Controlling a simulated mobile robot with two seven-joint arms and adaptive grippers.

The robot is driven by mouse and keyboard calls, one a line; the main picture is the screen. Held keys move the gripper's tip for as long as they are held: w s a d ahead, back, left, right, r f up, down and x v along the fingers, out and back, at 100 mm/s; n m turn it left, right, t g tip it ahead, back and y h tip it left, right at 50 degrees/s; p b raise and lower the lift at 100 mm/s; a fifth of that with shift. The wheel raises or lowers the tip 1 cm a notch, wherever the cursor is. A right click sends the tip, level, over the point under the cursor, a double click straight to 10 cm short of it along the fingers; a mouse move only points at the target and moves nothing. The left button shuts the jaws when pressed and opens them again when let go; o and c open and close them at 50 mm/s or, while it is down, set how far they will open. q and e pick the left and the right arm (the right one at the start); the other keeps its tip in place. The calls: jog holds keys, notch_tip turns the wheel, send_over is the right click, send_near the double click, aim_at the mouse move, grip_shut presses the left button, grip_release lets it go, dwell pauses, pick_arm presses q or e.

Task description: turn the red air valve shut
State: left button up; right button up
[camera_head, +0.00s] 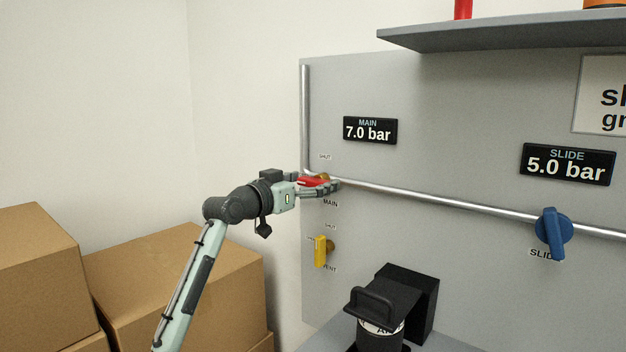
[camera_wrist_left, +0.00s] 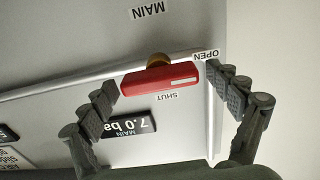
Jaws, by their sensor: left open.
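The red air valve handle (camera_head: 312,181) is on the grey panel, at the left end of the horizontal pipe under the MAIN 7.0 bar display. In the left wrist view the red handle (camera_wrist_left: 160,79) lies roughly along the pipe, with its brass stem (camera_wrist_left: 159,60) behind it. SHUT and OPEN labels are beside it. My left gripper (camera_head: 318,184) is open at the handle. In the wrist view its fingers (camera_wrist_left: 162,84) stand one at each end of the handle, close to it; whether they touch it I cannot tell. My right gripper is not in view.
A yellow vent valve (camera_head: 320,251) sits below the red one. A blue slide valve (camera_head: 553,232) is at the right on the pipe (camera_head: 430,196). A black device (camera_head: 390,302) stands below the panel. A shelf (camera_head: 510,33) juts out above. Cardboard boxes (camera_head: 180,290) fill the lower left.

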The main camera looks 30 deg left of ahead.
pick_arm(q)
jog(key=shift+w, duration=0.15)
jog(key=c, duration=1.2)
jog(key=shift+o, duration=0.2)
